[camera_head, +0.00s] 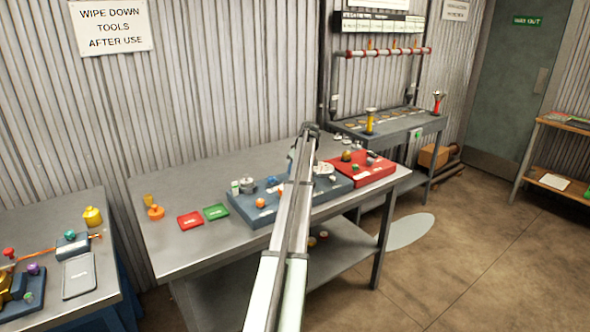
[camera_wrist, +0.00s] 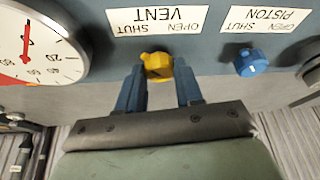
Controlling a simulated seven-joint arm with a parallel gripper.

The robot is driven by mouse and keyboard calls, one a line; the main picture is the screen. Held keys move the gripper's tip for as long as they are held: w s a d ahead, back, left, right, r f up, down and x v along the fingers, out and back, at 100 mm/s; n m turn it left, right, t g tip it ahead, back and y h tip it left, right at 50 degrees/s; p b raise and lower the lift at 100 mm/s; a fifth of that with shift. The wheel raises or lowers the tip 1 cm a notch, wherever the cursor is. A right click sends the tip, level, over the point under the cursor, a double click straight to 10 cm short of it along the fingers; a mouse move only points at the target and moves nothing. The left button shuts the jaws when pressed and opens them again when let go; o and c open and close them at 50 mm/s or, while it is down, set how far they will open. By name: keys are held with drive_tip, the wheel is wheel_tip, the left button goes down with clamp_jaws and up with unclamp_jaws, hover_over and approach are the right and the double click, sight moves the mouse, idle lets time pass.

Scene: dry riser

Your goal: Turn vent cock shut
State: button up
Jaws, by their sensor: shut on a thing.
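The yellow vent cock (camera_wrist: 157,65) sits on the blue-grey panel (camera_wrist: 225,92) in the wrist view, below the upside-down VENT label (camera_wrist: 158,18). OPEN reads at the label's right and SHUT at its left. My gripper (camera_wrist: 159,78) has its two blue fingers on either side of the cock, shut on it. A dark mark shows on the cock, but I cannot tell its exact setting. In the head view the blue-grey panel (camera_head: 262,213) lies on the middle bench, and my arm crosses it, hiding my fingertips and the vent cock.
A blue PISTON knob (camera_wrist: 251,63) is right of the vent cock, and a round gauge (camera_wrist: 38,45) is left of it. A red tray (camera_head: 376,176) sits right of the panel. Red (camera_head: 190,221) and green (camera_head: 216,212) cards lie left.

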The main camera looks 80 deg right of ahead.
drive_tip(key=o, duration=1)
drive_tip(key=shift+o, duration=0.2)
drive_tip(key=shift+r, duration=0.1)
drive_tip(key=v, duration=1.3)
drive_tip(key=shift+s+r, duration=0.15)
drive_tip(key=shift+r, duration=0.15)
